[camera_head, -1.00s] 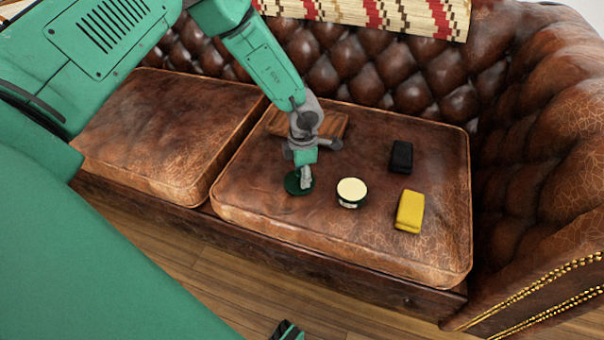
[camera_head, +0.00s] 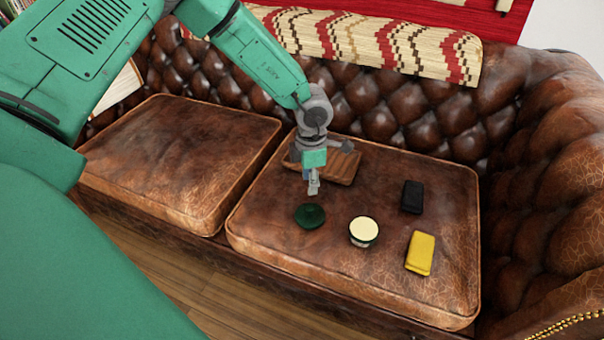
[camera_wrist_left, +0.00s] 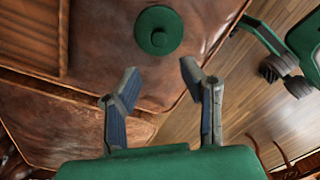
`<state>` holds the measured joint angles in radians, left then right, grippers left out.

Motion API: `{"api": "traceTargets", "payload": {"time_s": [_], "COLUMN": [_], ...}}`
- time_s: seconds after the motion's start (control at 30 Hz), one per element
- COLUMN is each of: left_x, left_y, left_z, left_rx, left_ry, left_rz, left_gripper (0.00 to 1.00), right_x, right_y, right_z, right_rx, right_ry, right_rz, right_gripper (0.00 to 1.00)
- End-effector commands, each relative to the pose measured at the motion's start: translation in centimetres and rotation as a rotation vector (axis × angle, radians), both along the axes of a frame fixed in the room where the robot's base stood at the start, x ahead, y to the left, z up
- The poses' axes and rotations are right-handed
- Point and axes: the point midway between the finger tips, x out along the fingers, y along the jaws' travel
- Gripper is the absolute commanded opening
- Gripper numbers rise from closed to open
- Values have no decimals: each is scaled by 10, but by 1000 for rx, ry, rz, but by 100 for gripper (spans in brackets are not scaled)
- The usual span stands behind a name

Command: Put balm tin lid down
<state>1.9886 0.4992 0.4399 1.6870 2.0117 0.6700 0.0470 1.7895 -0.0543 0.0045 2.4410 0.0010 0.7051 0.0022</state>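The green balm tin lid (camera_head: 310,216) lies flat on the right seat cushion of the brown leather sofa. It also shows in the left wrist view (camera_wrist_left: 159,30), beyond the fingertips. The balm tin (camera_head: 363,231), dark green with a cream top face, stands to the right of the lid. My left gripper (camera_head: 313,188) is above and behind the lid, apart from it. In the left wrist view, its fingers (camera_wrist_left: 158,72) are spread with nothing between them.
A wooden slatted tray (camera_head: 342,166) lies behind my left gripper. A black block (camera_head: 412,197) and a yellow block (camera_head: 420,253) lie right of the tin. The sofa's backrest and right arm bound the cushion. The left cushion (camera_head: 180,160) is bare.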

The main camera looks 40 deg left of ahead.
Motion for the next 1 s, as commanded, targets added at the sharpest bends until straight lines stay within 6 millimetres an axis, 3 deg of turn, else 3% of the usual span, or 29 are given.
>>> {"api": "traceTargets", "payload": {"time_s": [0.17, 0.33, 0.53, 0.7, 0.9, 1.0], "left_x": [-2, -32, -95, -153, -234, -268], "left_y": [-4, -1, 12, 5, -21, -31], "left_z": [2, -22, -64, -87, -95, -92], "left_rx": [14, 143, 345, 382, 255, 167], "left_ry": [3, 25, 68, 80, 52, 27], "left_rz": [-16, -263, -918, -1520, -2129, -2324], "left_gripper": [35, 35, 35, 35, 35, 35], "right_x": [0, 0, 0, 0, 0, 0], "right_y": [0, 0, 0, 0, 0, 0], "right_z": [0, 0, 0, 0, 0, 0], "right_rx": [1, 0, 0, 0, 0, 0], "right_ry": [0, 0, 0, 0, 0, 0], "right_rz": [1, 1, 0, 0, 1, 1], "right_gripper": [40, 40, 40, 40, 40, 40]}}
